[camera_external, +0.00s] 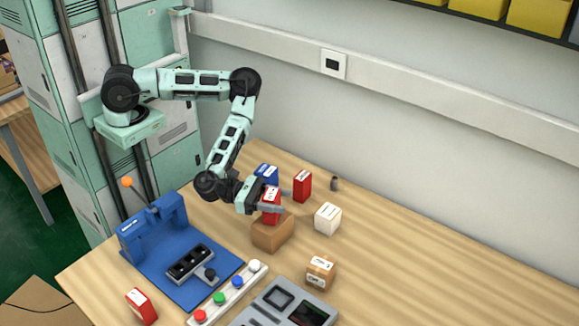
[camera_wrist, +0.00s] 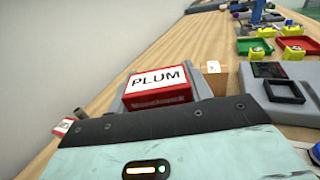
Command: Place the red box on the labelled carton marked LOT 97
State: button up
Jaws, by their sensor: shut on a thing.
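My gripper (camera_external: 273,207) is shut on a red box (camera_external: 271,195) with a white label. In the wrist view the held red box (camera_wrist: 160,87) reads PLUM. The box is over a plain brown carton (camera_external: 270,237); I cannot tell whether it touches the carton's top. A smaller brown carton with white labels (camera_external: 319,274) stands to the right and nearer the front. Its writing is too small to read, and I see no LOT 97. Two other red boxes are on the table, one at the back (camera_external: 303,183) and one at the front left (camera_external: 138,308).
A blue box (camera_external: 267,170) stands behind the held box, a white box (camera_external: 328,218) to its right. A blue fixture (camera_external: 152,226), a button strip (camera_external: 229,293) and a grey console (camera_external: 268,313) occupy the front left. The table's right side is clear.

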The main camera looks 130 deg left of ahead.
jog(key=shift+f, duration=0.2)
jog(key=o, duration=1)
jog(key=shift+r, duration=0.15)
jog(key=shift+s, duration=0.1)
jog(key=b+v, duration=0.2)
jog(key=v, duration=0.5)
jog(key=shift+b, duration=0.4)
